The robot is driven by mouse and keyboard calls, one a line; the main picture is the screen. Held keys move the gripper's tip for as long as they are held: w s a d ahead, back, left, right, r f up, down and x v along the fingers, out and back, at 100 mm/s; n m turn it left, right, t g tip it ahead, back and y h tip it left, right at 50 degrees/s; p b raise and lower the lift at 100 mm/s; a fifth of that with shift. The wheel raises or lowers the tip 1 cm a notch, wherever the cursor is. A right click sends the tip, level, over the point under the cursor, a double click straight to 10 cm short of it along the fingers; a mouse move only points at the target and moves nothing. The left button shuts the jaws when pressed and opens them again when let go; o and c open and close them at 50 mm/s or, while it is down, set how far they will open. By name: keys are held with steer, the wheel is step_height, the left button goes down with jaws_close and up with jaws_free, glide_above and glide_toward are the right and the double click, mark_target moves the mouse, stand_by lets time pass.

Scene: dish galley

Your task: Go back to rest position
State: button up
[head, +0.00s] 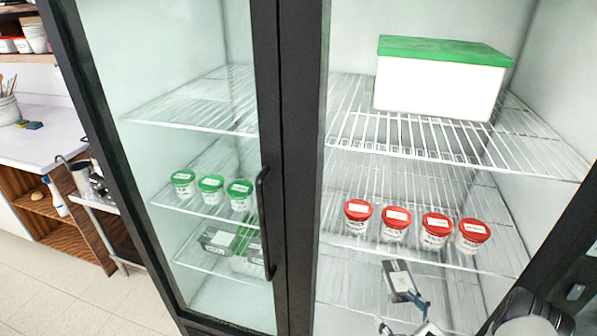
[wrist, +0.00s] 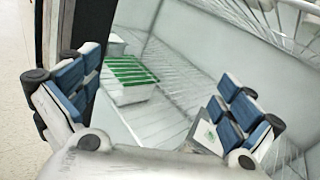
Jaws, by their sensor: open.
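My gripper (head: 404,313) is low in the right side of the open fridge, partly cut off by the bottom edge of the head view. In the wrist view my gripper (wrist: 158,92) has its blue-padded fingers spread wide, with nothing held between them. A grey box with a white label (head: 397,276) is close by the fingers, below the red-lidded tubs.
Several red-lidded tubs (head: 396,217) stand on the shelf above my gripper. A white box with a green lid (head: 440,85) is on the upper shelf. Green-lidded tubs (head: 211,184) stand behind the left door (head: 290,150). The black door frames bound the opening. A counter (head: 50,135) is at left.

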steer(key=a+r+n+g+y, duration=0.2)
steer(key=a+r+n+g, duration=0.25)
steer(key=r, duration=0.35)
steer(key=a+r+n+g+y, duration=0.3)
steer(key=a+r+n, duration=0.25)
steer(key=r, duration=0.25)
steer(key=s+a+r+n+g+h, duration=0.3)
steer(key=s+a+r+n+g, duration=0.4)
steer(key=r, duration=0.4)
steer(key=s+d+r+n+t+h, duration=0.1)
steer(key=s+r+n+h, duration=0.4)
steer(key=s, duration=0.5)
steer(key=s+d+r+n+t+h, duration=0.2)
steer(key=s+r+n+h, duration=0.3)
steer(key=s, duration=0.5)
steer(key=shift+s+r+n+t+h, duration=0.3)
steer(key=shift+t+h, duration=0.15)
steer(key=shift+h, duration=0.35)
